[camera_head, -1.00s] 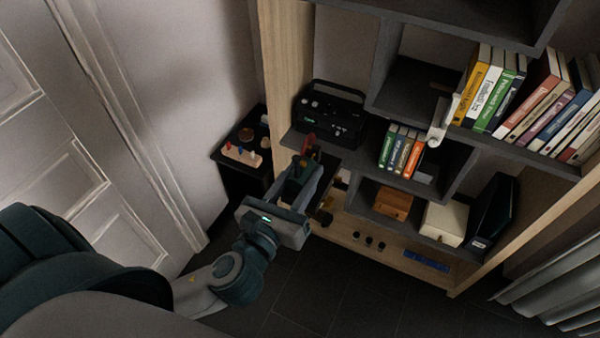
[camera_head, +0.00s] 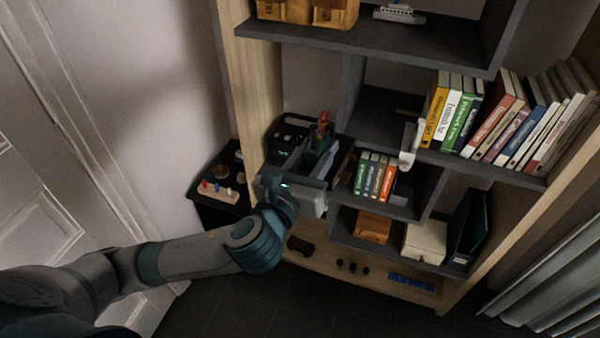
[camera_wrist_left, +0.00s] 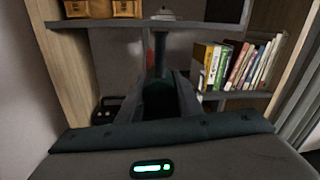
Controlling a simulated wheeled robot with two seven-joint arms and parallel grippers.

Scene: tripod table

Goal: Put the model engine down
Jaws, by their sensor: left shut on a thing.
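My left gripper (camera_head: 318,146) is shut on the model engine (camera_head: 323,121), a small thing of which a red and a greenish part show above the fingers. The gripper and engine are in front of the left bay of the shelf unit, over the black radio-like box in the head view. In the left wrist view, the fingers (camera_wrist_left: 160,82) reach forward and hide most of the engine; only a little red (camera_wrist_left: 150,52) shows beside them. I cannot tell whether the engine touches any shelf. My right gripper is not in view.
A black box with knobs (camera_head: 287,132) stands behind the gripper. Small books (camera_head: 375,176) stand in the bay to the right, larger books (camera_head: 500,125) further right. A wooden box (camera_head: 372,228) and a white box (camera_head: 425,242) are below. A low black table (camera_head: 212,205) stands left.

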